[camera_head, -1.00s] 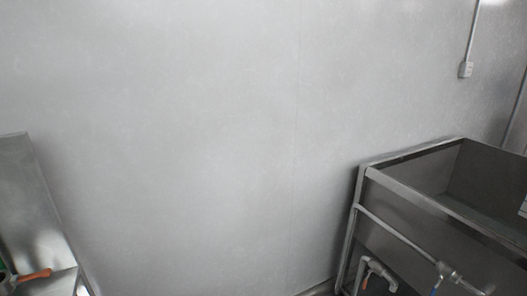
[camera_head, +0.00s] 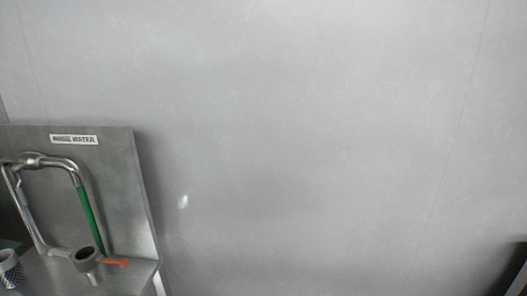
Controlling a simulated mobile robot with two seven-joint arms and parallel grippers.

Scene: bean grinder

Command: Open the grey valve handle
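I cannot make out a grey valve handle in the head view. At the lower left stands a metal unit (camera_head: 128,205) with an upright back panel and a label (camera_head: 75,139) reading "WATER". A bent metal pipe (camera_head: 62,163) on it leads to a green section (camera_head: 90,220) that slopes down to the shelf. A grey round fitting (camera_head: 86,260) sits near its lower end, with an orange lever (camera_head: 115,262) beside it. Neither of my grippers is in view.
A bare grey wall (camera_head: 300,130) fills most of the view. A knurled metal cylinder (camera_head: 10,268) is at the lower left edge. A dark object (camera_head: 518,275) is cut off at the lower right corner.

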